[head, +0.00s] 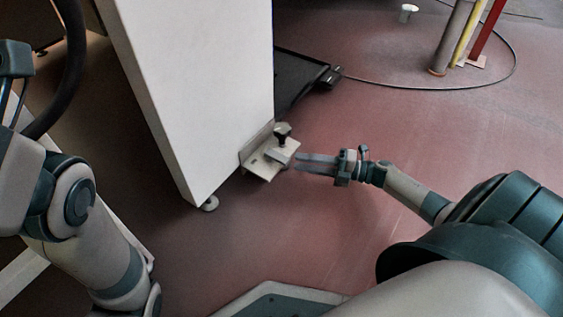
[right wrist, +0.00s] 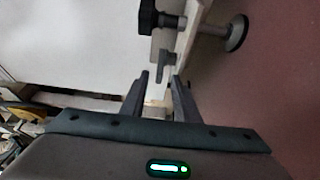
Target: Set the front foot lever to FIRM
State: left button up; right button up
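At the foot of the white housing, a pale bracket plate (head: 262,170) carries a black knob (head: 282,130) and a small grey lever (head: 279,155). My right gripper (head: 298,160) comes in from the right, its fingertips close to the lever. In the right wrist view, the fingers (right wrist: 160,76) are apart with nothing between them. The grey lever (right wrist: 165,64) is just beyond the tips, and the black knob (right wrist: 148,17) is above it. I cannot read any FIRM marking. My left arm is at the left, but its gripper does not show.
The white housing (head: 200,80) stands on a levelling foot (head: 209,203); another foot (right wrist: 237,32) shows in the right wrist view. A black cable (head: 420,88) loops over the red floor. Coloured posts (head: 456,35) stand at the back right.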

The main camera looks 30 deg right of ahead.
aim_at(281, 158)
jog(key=b+x, duration=0.2)
jog(key=x, duration=0.5)
jog(key=shift+w+a, duration=0.15)
jog(key=shift+w, duration=0.05)
jog(key=shift+c, duration=0.7)
grip_shut()
